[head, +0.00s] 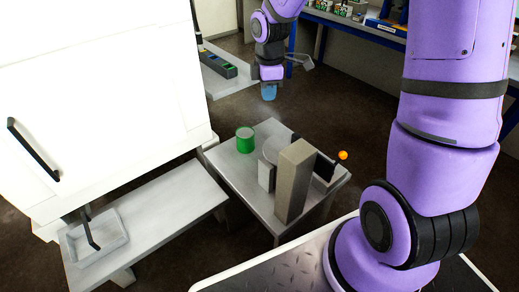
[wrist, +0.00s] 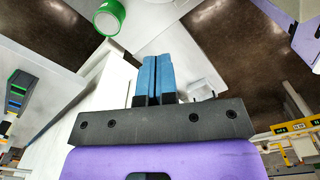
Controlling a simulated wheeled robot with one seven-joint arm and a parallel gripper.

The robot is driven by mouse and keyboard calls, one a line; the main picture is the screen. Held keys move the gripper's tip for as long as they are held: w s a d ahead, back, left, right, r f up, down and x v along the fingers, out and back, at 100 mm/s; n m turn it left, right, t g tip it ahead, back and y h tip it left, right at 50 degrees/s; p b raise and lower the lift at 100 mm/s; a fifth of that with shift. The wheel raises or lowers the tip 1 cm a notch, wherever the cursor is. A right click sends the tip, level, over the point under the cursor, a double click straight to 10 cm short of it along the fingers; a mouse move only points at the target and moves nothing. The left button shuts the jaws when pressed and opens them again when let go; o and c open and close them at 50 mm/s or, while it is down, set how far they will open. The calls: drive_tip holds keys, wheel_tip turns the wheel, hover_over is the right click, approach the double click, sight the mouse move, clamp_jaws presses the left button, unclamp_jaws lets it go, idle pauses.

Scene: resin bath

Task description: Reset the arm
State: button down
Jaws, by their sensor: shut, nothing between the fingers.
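My purple arm reaches up from the right of the head view and comes down at the top middle. My gripper (head: 269,92) has blue fingers and hangs above the floor behind the small grey table. In the wrist view my gripper (wrist: 152,62) shows its two blue fingers side by side, shut with nothing between them. It touches no object that I can see.
A small grey table (head: 225,158) holds a green cylinder (head: 245,140), a tall grey-beige block (head: 294,182) and dark panels. A bench (head: 165,210) carries a shallow tray (head: 75,243). A white cabinet (head: 100,90) fills the left. A blue-framed shelf (head: 360,28) stands behind.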

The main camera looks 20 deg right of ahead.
drive_tip(key=shift+r, duration=0.5)
drive_tip(key=shift+r, duration=0.1)
drive_tip(key=s+r+m+t, duration=0.2)
drive_tip(key=s+r+m, duration=0.5)
drive_tip(key=s+r, duration=0.5)
drive_tip(key=s+r+m+t, duration=0.1)
drive_tip(key=s+r+m, duration=0.3)
drive_tip(key=s, duration=0.2)
drive_tip(key=s+d+r+m+t, duration=0.1)
drive_tip(key=s+r+m+t, duration=0.1)
drive_tip(key=s+r+m, duration=0.2)
drive_tip(key=s, duration=0.3)
drive_tip(key=shift+s+d, duration=0.15)
drive_tip(key=shift+d, duration=0.05)
idle(0.8)
